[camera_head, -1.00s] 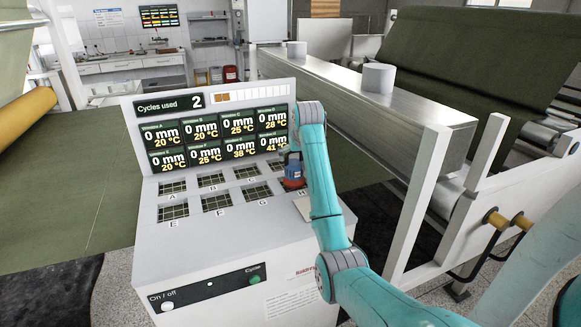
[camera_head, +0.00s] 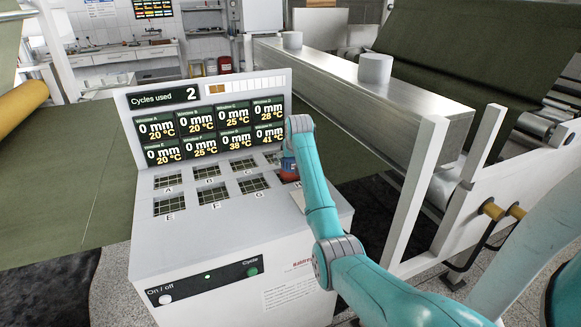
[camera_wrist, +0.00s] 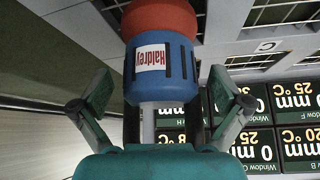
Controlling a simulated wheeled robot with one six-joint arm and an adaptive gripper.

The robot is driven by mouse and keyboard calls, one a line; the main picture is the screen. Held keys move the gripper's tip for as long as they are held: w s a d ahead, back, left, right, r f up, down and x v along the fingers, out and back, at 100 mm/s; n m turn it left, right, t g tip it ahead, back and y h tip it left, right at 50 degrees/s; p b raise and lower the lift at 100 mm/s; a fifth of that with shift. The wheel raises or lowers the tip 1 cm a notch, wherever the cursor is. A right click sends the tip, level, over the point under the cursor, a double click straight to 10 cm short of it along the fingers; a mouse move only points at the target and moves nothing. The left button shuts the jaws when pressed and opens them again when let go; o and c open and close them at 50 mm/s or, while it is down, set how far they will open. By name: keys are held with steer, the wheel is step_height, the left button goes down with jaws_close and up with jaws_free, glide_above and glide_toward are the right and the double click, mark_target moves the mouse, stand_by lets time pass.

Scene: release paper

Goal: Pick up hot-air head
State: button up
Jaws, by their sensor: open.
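The hot-air head (camera_wrist: 160,75) has a blue body with dark slots, a red end and a white "Haldrey" label. In the wrist view it lies between the spread fingers of my gripper (camera_wrist: 163,103), with a visible gap to each finger. A pale grey neck joins its blue end. In the head view the hot-air head (camera_head: 289,166) is small, at the right end of the console's grid openings, partly behind my arm. My gripper is mostly hidden there. My gripper is open and holds nothing.
The white console (camera_head: 215,237) carries a display panel (camera_head: 213,128), several grid openings and front buttons. A long metal beam (camera_head: 400,100) on a white frame stands to the right. Dark green sheet (camera_head: 60,190) covers the left side.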

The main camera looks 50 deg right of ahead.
steer(key=shift+w+d+f, duration=0.1)
steer(key=shift+f, duration=0.15)
steer(key=c, duration=1.7)
steer(key=shift+r, duration=0.1)
steer(key=shift+c, duration=0.6)
